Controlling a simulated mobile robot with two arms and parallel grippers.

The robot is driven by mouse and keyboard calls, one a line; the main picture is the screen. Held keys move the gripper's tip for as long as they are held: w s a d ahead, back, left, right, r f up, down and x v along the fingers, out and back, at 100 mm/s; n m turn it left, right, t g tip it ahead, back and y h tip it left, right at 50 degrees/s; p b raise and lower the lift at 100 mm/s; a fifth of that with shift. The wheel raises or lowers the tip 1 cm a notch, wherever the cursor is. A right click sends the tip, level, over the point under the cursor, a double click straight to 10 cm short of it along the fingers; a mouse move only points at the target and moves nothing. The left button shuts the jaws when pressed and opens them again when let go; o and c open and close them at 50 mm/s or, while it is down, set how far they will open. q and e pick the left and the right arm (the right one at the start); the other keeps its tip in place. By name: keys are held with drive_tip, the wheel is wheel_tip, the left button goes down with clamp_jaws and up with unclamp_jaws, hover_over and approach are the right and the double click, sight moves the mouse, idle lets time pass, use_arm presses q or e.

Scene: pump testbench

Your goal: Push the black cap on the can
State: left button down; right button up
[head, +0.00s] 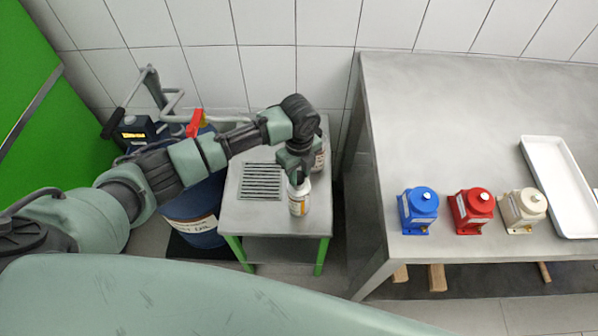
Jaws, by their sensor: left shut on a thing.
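A white can (299,198) with an orange and dark label stands upright near the front right of the small grey table. My left gripper (296,178) points down right over its top. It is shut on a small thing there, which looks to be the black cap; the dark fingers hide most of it. I cannot tell whether the cap touches the can or is seated on it. My right gripper is not in view.
A second can (319,158) stands behind, partly hidden by my left arm. The small table (245,216) has a slotted grate (261,182). A blue drum (194,212) stands left. A steel bench (440,120) at right holds blue, red and cream pumps and a white tray (563,190).

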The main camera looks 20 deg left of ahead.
use_arm(q)
drive_tip(key=shift+p, duration=0.3)
idle(0.6)
drive_tip(key=shift+f+p, duration=0.25)
drive_tip(key=shift+p, duration=0.05)
idle(1.1)
drive_tip(key=shift+f, duration=0.6)
idle(2.0)
drive_tip(key=shift+c, duration=0.4)
unclamp_jaws()
drive_tip(key=shift+r+p, duration=1.45)
drive_tip(key=shift+p, duration=0.1)
idle(0.3)
